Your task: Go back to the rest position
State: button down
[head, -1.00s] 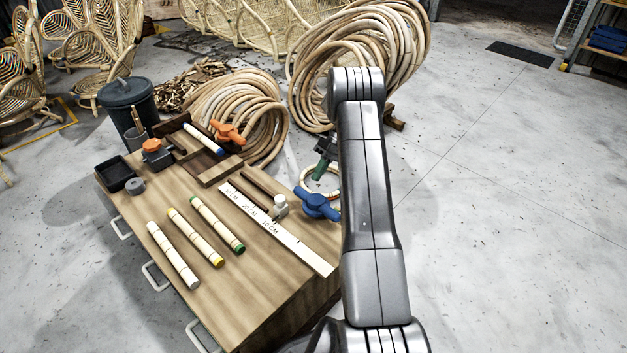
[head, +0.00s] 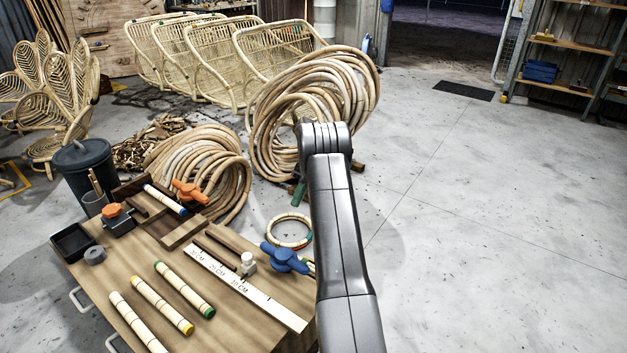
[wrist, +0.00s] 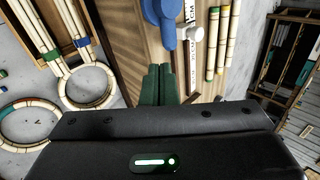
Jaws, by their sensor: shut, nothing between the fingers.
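My gripper shows in the wrist view, its two green fingers (wrist: 158,84) side by side and closed with nothing between them. In the head view my arm stands up at the middle right and hides most of the gripper; a small green part (head: 298,192) shows left of the arm. The fingers are near the blue clamp handle (head: 284,258) in the wrist view, with no contact that I can make out. A rattan ring (head: 289,231) shows beyond the bench's far right edge.
The wooden workbench (head: 225,318) holds a white ruler (head: 245,287), several banded rattan sticks (head: 184,289), an orange-handled clamp (head: 189,191) and a black tray (head: 72,243). Large rattan coils (head: 316,108) stand behind. The floor at right is clear.

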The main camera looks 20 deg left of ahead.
jog(key=b+x, duration=0.3)
jog(key=x, duration=0.9)
jog(key=s+d+m+t+y+p, duration=0.2)
jog(key=s+d+m+t+y, duration=0.2)
jog(key=d+m+t, duration=0.6)
jog(key=s+d+m, duration=0.1)
jog(key=d+m, duration=0.1)
jog(key=m, duration=0.5)
jog(key=shift+d+f, duration=0.2)
jog(key=shift+f, duration=0.1)
jog(key=shift+w+a, duration=0.1)
jog(key=shift+a, duration=0.05)
